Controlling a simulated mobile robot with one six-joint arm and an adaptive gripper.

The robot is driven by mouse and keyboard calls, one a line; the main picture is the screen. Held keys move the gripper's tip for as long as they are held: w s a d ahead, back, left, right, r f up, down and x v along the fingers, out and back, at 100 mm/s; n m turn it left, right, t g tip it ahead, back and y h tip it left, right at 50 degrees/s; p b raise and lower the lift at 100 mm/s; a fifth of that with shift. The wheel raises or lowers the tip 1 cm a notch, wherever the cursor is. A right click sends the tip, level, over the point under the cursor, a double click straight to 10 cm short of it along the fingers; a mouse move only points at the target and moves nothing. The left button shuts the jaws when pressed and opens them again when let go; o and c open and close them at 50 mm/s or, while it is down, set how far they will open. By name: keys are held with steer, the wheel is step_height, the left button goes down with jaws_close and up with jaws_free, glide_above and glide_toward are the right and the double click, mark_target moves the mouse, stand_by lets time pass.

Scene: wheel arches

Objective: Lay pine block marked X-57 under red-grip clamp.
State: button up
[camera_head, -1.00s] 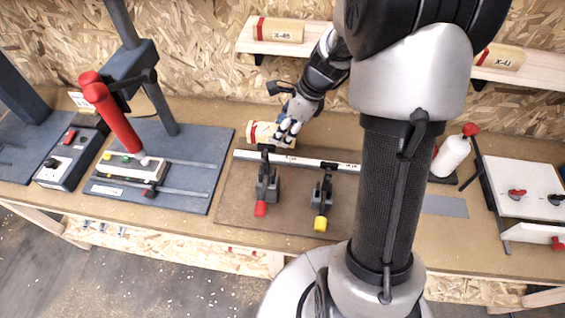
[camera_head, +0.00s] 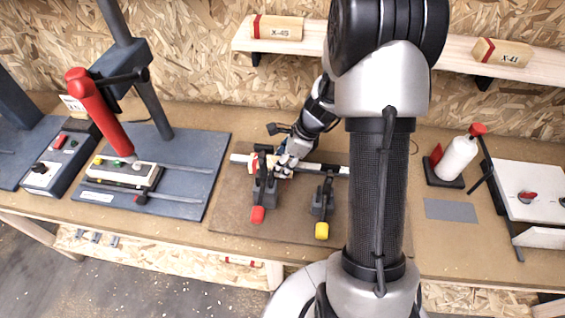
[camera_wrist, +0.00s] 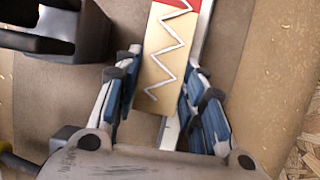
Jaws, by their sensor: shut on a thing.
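My gripper (camera_head: 283,166) is shut on a pine block, which shows in the wrist view (camera_wrist: 165,60) with a red band at its far end and a white zigzag line. No X-57 marking is readable on it now. The red-grip clamp (camera_head: 263,190) stands on a brown board, its red grip (camera_head: 258,214) towards the front. In the head view the block is mostly hidden behind this clamp and my gripper, around the white rail (camera_head: 335,170). I cannot tell whether it touches the board. A dark clamp part (camera_wrist: 60,35) is left of the block in the wrist view.
A yellow-grip clamp (camera_head: 323,195) stands to the right on the same board (camera_head: 285,228). A shelf above holds a block that seems marked X-45 (camera_head: 277,28) and one marked X-41 (camera_head: 502,52). A blue-grey press base (camera_head: 185,180) is left; a white bottle (camera_head: 458,158) is right.

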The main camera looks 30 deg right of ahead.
steer(key=shift+f+b, duration=0.35)
steer(key=shift+f, duration=0.15)
steer(key=shift+f, duration=0.1)
steer(key=o, duration=1.1)
